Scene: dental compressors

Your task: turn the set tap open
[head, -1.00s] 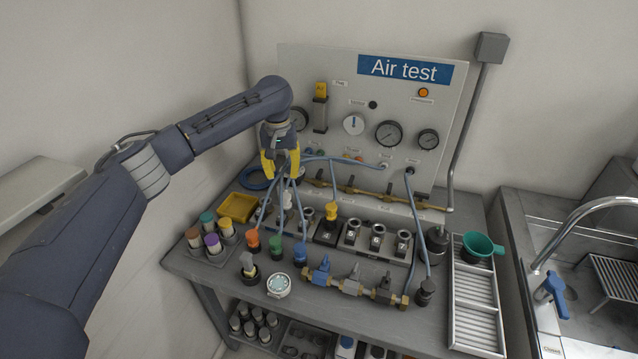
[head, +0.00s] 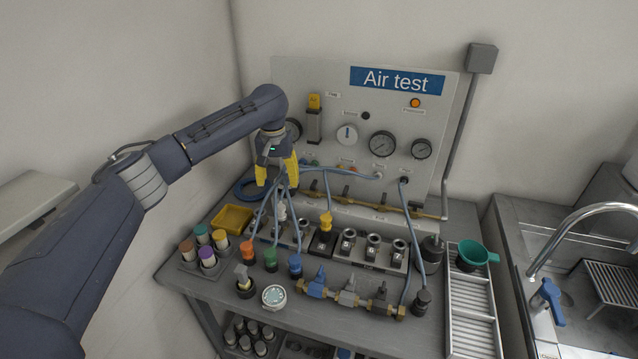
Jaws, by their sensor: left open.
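A brass pipe with several small taps (head: 377,204) runs along the foot of the upright test panel (head: 400,110). The tap labels are too small to read, so I cannot tell which is the set tap. My left gripper (head: 276,178) is open, its yellow fingers pointing down in front of the panel's left part. It is left of the brass pipe, with hoses behind and below it. My right gripper is out of view.
Blue hoses (head: 329,190) cross between panel and bench. Orange, green and blue fittings (head: 271,258) stand below the gripper. A yellow tray (head: 232,219) and capped cylinders (head: 207,255) are at the left. A white rack (head: 472,310), green funnel (head: 472,255) and sink are at the right.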

